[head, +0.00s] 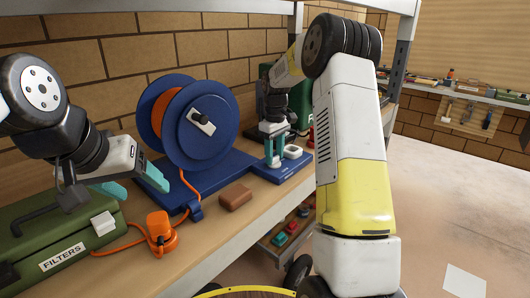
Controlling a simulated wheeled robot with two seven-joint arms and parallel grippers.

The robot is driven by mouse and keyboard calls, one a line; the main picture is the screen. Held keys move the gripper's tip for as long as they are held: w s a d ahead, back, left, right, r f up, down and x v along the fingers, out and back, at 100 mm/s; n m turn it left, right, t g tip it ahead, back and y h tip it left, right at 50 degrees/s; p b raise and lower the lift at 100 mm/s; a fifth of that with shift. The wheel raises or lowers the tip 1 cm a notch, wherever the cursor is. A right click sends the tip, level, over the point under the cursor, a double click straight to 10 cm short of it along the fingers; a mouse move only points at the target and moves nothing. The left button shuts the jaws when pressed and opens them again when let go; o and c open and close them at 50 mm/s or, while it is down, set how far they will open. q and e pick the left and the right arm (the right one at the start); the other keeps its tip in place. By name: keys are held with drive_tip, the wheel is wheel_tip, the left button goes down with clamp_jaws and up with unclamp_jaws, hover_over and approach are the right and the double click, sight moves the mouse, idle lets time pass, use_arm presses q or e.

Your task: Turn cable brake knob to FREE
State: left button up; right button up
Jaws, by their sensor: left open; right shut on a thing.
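A blue cable reel (198,128) wound with orange cable stands on a blue base (278,174) on the wooden shelf. My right gripper (273,152) reaches down over the right part of the base, its teal fingers shut on what looks like the brake knob. The fingers hide most of the knob, and its pointing and any FREE mark cannot be read. A small white fitting (292,152) sits on the base just right of the fingers. My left gripper (131,182) is open and empty, above the shelf left of the reel, with teal fingers apart.
A green FILTERS box (65,235) with a handle stands at the front left. An orange plug (158,230) on the cable and a brown block (236,197) lie near the shelf's front edge. A brick wall is behind. Open floor lies to the right.

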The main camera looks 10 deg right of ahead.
sight(274, 157)
idle(0.5)
drive_tip(key=o, duration=1.4)
drive_tip(key=shift+r, duration=3.95)
drive_tip(key=s+a+r+m+t, duration=0.1)
drive_tip(key=s+r+m+t, duration=0.15)
drive_tip(key=s, duration=0.55)
drive_tip(key=s+a+r+m+t+y, duration=0.1)
drive_tip(key=s+r, duration=0.3)
drive_tip(key=s, duration=0.4)
drive_tip(key=s+a+r+m+t, duration=0.1)
drive_tip(key=s+r, duration=0.3)
drive_tip(key=s, duration=0.4)
drive_tip(key=s+f, duration=0.1)
drive_tip(key=s, duration=0.2)
drive_tip(key=s+a+f+m+t, duration=0.1)
drive_tip(key=s, duration=0.2)
drive_tip(key=s+f+m+y, duration=0.1)
drive_tip(key=s, duration=0.2)
drive_tip(key=shift+s+a+f+m+t, duration=0.15)
drive_tip(key=shift+a+f+m+t, duration=0.1)
drive_tip(key=shift+a+f+t, duration=0.1)
